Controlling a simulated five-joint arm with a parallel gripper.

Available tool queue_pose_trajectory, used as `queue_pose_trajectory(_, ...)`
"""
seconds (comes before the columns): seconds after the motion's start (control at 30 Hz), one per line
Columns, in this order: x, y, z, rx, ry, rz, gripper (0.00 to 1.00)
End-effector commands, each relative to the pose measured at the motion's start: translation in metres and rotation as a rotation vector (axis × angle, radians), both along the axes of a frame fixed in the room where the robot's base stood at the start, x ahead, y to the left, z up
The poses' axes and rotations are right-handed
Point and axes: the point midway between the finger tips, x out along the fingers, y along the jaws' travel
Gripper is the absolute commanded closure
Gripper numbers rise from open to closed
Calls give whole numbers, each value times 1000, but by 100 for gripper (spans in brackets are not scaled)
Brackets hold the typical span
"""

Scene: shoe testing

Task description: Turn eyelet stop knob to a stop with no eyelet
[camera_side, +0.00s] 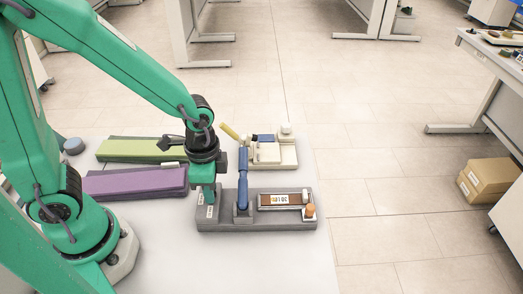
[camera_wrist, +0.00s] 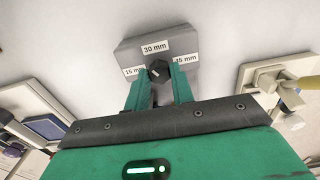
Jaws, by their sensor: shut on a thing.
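The eyelet stop knob (camera_wrist: 158,69) is small and dark, on a grey block (camera_wrist: 187,45) with white labels reading 15 mm, 30 mm and 45 mm around it. A pale mark shows on the knob, but I cannot tell which label it points at. My gripper (camera_wrist: 160,73) has its two green fingers shut on the knob, one on each side. In the side view my gripper (camera_side: 208,193) points down at the left end of the grey fixture (camera_side: 262,222); the knob is hidden there. Labels show beside the fingers.
The fixture carries a blue lever (camera_side: 242,180), a brown strip with a label (camera_side: 268,200) and an orange-topped peg (camera_side: 309,211). A cream device with a yellow handle (camera_side: 278,152) stands behind. Green (camera_side: 130,148) and purple (camera_side: 135,183) blocks lie left. The front table is clear.

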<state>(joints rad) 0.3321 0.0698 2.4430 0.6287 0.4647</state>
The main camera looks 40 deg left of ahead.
Motion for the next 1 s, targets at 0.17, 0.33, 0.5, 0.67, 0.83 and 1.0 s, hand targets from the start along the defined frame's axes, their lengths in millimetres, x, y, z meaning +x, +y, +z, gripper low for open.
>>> queue_pose_trajectory(0.17,0,0,1,0,0,168,99)
queue_pose_trajectory(0.33,0,0,1,0,0,330,99)
queue_pose_trajectory(0.5,0,1,1,0,0,492,99)
queue_pose_trajectory(0.67,0,1,1,0,0,642,99)
queue_pose_trajectory(0.83,1,1,1,0,0,788,99)
queue_pose_trajectory(1.0,1,1,1,0,0,903,99)
